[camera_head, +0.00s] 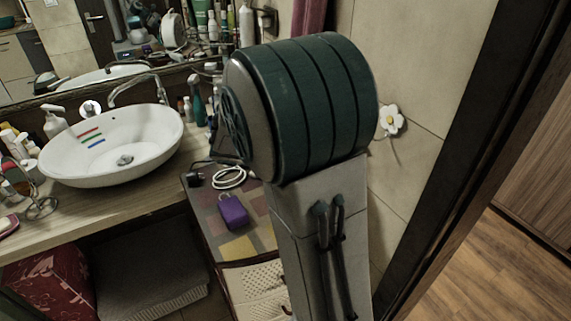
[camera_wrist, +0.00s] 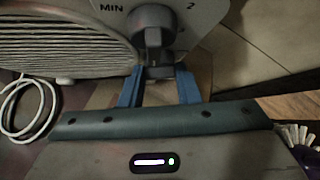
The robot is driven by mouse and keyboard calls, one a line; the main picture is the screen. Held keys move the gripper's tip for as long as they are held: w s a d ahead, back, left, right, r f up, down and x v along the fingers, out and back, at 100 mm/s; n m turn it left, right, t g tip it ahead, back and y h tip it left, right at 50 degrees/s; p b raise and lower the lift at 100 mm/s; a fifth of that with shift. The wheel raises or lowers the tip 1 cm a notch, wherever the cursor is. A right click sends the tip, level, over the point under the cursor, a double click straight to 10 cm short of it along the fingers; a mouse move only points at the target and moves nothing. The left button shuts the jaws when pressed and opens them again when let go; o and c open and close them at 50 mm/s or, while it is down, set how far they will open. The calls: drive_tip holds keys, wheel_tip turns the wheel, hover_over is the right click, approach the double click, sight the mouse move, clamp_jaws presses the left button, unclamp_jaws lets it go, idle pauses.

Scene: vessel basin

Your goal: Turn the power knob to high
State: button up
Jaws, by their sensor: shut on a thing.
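The power knob (camera_wrist: 152,22) is a dark grey dial on a light panel marked MIN and 2, at the top middle of the wrist view. A grey ribbed vent (camera_wrist: 62,42) lies to the left of the panel. My gripper (camera_wrist: 157,76) has its blue fingers on either side of the knob's lower grip and is shut on it. The knob's exact pointer setting is hard to read. In the head view my arm covers the knob and my gripper.
A white basin (camera_head: 75,165) stands on the wooden counter (camera_head: 105,208) at the left. A purple box (camera_head: 233,212) and a white cable (camera_head: 229,177) lie on the lower cabinet. A tiled wall with a white flower (camera_head: 391,119) and a dark door frame bound the right side.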

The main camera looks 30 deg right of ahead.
drive_tip(key=o, duration=1)
drive_tip(key=shift+c, duration=0.2)
drive_tip(key=v, duration=1.4)
drive_tip(key=shift+b, duration=0.3)
drive_tip(key=shift+f, duration=0.1)
